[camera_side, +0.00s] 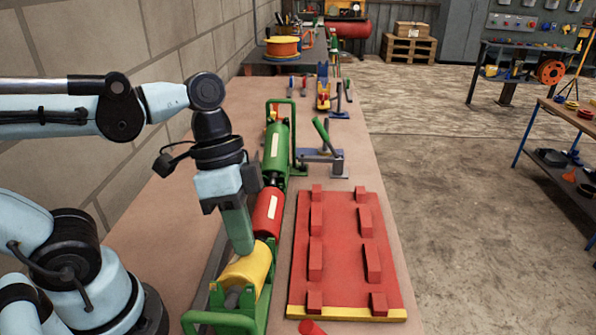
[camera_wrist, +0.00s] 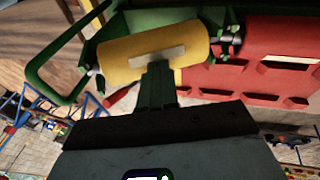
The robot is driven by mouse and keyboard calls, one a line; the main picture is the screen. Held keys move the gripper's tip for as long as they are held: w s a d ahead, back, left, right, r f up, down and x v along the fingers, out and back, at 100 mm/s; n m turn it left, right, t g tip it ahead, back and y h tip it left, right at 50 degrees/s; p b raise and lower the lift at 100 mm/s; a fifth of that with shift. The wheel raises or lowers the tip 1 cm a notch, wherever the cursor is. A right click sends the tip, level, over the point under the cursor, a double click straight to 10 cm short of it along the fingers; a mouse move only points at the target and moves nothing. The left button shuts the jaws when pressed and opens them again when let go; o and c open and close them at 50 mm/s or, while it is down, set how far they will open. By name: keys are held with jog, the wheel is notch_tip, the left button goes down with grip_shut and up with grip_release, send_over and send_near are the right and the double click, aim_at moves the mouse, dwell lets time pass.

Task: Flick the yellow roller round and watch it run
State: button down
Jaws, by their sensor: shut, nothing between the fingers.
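The yellow roller (camera_side: 247,268) lies in a green frame (camera_side: 222,322) at the near end of a row of rollers. It also shows in the wrist view (camera_wrist: 152,52), with a pale stripe on its surface. My gripper (camera_side: 241,250) is shut and empty, its fingers pointing down at the roller. In the wrist view the fingertips (camera_wrist: 158,68) overlap the roller's edge beside the stripe. They are at or very close to its surface; I cannot tell whether they touch.
A red roller (camera_side: 267,212) and a green roller (camera_side: 276,146) continue the row behind. A red board with raised blocks (camera_side: 340,250) lies to the right. A green-handled clamp (camera_side: 322,150) stands further back. A block wall (camera_side: 120,40) runs along the left.

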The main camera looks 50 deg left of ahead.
jog(key=shift+w+a+r, duration=0.15)
jog(key=shift+a+r, duration=0.1)
jog(key=shift+r, duration=0.25)
jog(key=s+a+f, duration=0.1)
jog(key=s+a, duration=0.2)
jog(key=s, duration=0.2)
jog(key=shift+a+f, duration=0.25)
jog(key=shift+a, duration=0.1)
dwell(0.4)
jog(key=shift+w, duration=0.15)
jog(key=w+d, duration=0.9)
jog(key=shift+w+d, duration=0.25)
jog(key=shift+r, duration=0.15)
